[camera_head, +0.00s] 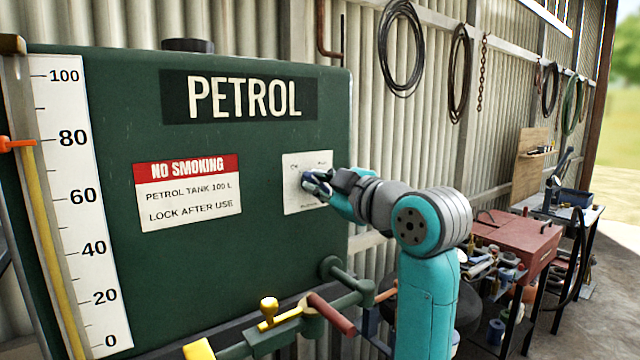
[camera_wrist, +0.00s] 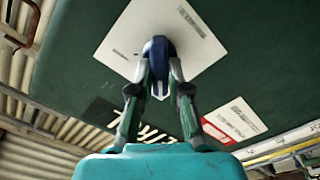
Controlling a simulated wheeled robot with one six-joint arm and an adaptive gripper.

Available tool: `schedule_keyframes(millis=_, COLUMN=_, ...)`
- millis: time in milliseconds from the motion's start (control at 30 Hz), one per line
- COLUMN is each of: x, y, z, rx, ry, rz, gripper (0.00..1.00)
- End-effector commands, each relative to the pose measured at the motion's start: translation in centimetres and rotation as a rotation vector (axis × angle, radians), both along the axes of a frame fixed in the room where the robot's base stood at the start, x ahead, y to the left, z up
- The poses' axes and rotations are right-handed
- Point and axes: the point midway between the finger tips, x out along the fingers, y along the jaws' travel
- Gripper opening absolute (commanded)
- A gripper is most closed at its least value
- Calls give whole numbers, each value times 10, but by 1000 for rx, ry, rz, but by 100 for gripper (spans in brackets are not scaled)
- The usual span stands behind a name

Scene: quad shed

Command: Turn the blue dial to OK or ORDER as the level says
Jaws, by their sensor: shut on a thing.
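The blue dial (camera_wrist: 158,48) sits on a white plate (camera_head: 293,200) on the green petrol tank (camera_head: 100,250). My gripper (camera_head: 318,186) reaches in from the right and is shut on the dial, one finger on each side in the wrist view (camera_wrist: 160,72). The gripper partly covers the dial in the head view. The plate's small labels are too fine to read surely, and I cannot tell the dial's exact setting. The level scale (camera_head: 72,165) runs from 0 to 100.
Below the plate are green pipework (camera_head: 345,300), a yellow-handled valve (camera_head: 268,308) and a reddish handle (camera_head: 331,314). A red toolbox (camera_head: 515,235) and a cluttered bench stand at the right. Hoses (camera_head: 400,50) hang on the corrugated wall.

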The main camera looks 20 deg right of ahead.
Motion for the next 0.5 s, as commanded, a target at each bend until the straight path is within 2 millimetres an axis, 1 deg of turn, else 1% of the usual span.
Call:
schedule_keyframes(millis=333, x=0, y=0, z=-1, rx=-4, ry=1, rz=1, gripper=0)
schedule_keyframes(millis=367, x=0, y=0, z=-1, rx=-4, ry=1, rz=1, gripper=19)
schedule_keyframes(millis=400, x=0, y=0, z=-1, rx=-4, ry=1, rz=1, gripper=29)
schedule_keyframes(millis=433, x=0, y=0, z=-1, rx=-4, ry=1, rz=1, gripper=36)
schedule_keyframes(millis=467, x=0, y=0, z=-1, rx=-4, ry=1, rz=1, gripper=42)
schedule_keyframes(millis=500, x=0, y=0, z=-1, rx=-4, ry=1, rz=1, gripper=42)
